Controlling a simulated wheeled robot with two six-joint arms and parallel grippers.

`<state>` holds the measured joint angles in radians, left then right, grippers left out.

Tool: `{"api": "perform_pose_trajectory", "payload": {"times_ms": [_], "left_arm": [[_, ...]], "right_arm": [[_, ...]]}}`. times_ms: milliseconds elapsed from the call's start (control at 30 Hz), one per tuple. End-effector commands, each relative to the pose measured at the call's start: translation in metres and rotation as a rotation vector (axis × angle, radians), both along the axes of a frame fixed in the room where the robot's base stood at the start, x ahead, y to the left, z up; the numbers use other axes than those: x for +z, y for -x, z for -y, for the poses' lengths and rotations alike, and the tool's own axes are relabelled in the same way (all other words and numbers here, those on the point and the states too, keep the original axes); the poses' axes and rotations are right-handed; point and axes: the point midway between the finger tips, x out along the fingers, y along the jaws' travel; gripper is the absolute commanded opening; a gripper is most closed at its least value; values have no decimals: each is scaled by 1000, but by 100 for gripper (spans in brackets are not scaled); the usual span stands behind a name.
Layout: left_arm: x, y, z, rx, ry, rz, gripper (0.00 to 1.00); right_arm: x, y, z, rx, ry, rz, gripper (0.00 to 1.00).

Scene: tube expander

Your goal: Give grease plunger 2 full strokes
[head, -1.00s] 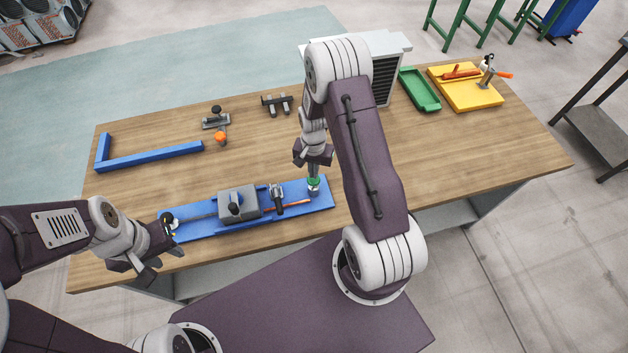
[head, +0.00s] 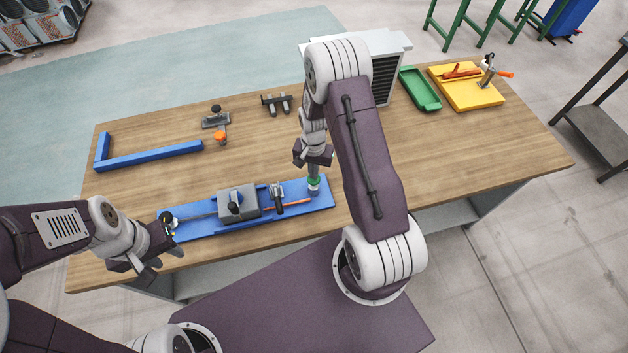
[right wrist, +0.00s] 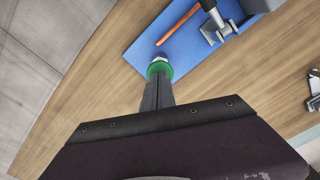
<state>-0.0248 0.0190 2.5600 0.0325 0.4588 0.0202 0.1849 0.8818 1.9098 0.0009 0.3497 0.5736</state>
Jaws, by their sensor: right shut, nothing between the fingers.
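The grease plunger (head: 314,183), a small green-collared piece with a pale metal base, stands at the right end of the blue board (head: 215,229). It also shows in the right wrist view as a green ring with a pale part beyond it (right wrist: 158,68). My right gripper (head: 314,175) points down onto it, shut with nothing held. In the right wrist view its fingertips (right wrist: 157,82) are at the green ring, hiding its top; I cannot tell how far it is pressed. My left gripper (head: 168,250) is open near the board's left end.
The board carries a grey block (head: 239,203), a dark clamp (head: 278,200) and an orange-brown rod (head: 290,206). Behind are a blue angled bar (head: 150,158), a green tray (head: 419,89) and a yellow tray (head: 470,98). The table's middle right is clear.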

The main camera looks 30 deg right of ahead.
Motion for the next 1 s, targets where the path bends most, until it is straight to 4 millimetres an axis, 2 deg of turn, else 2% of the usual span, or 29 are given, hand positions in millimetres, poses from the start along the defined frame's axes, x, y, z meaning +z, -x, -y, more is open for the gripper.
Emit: {"api": "perform_pose_trajectory", "payload": {"times_ms": [833, 1000], "left_arm": [[-25, 0, 0, 0, 0, 0, 36], [-24, 0, 0, 0, 0, 0, 36]], "right_arm": [[-32, 0, 0, 0, -1, -1, 0], [-32, 0, 0, 0, 0, -1, 0]]}}
